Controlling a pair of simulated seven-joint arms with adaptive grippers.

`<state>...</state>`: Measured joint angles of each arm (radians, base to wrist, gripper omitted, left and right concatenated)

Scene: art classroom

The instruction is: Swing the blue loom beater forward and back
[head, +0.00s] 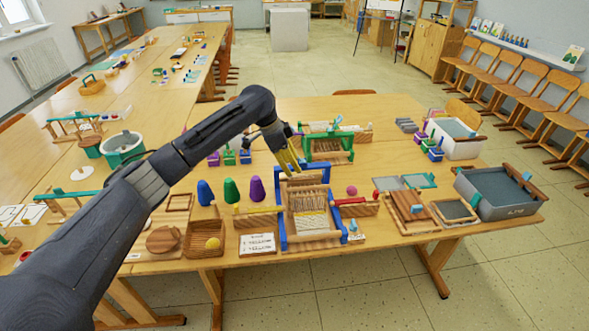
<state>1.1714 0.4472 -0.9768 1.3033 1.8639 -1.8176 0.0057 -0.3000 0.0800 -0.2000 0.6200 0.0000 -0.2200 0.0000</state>
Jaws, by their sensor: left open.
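The blue loom (284,232) stands near the front edge of the wooden table, with pale warp threads stretched across it. Its blue beater (326,174) appears as the upright part at the loom's far end. My left gripper (291,167) reaches in from the left, pointing down just above the left part of the beater. It is open, with nothing visible between its fingers. I cannot tell whether a fingertip touches the beater. The gripper hides part of the beater's top. My right gripper is not in view.
A green loom (335,143) stands just behind. Wooden frames (410,211) and a grey bin (495,191) are to the right. Free table space lies farther back.

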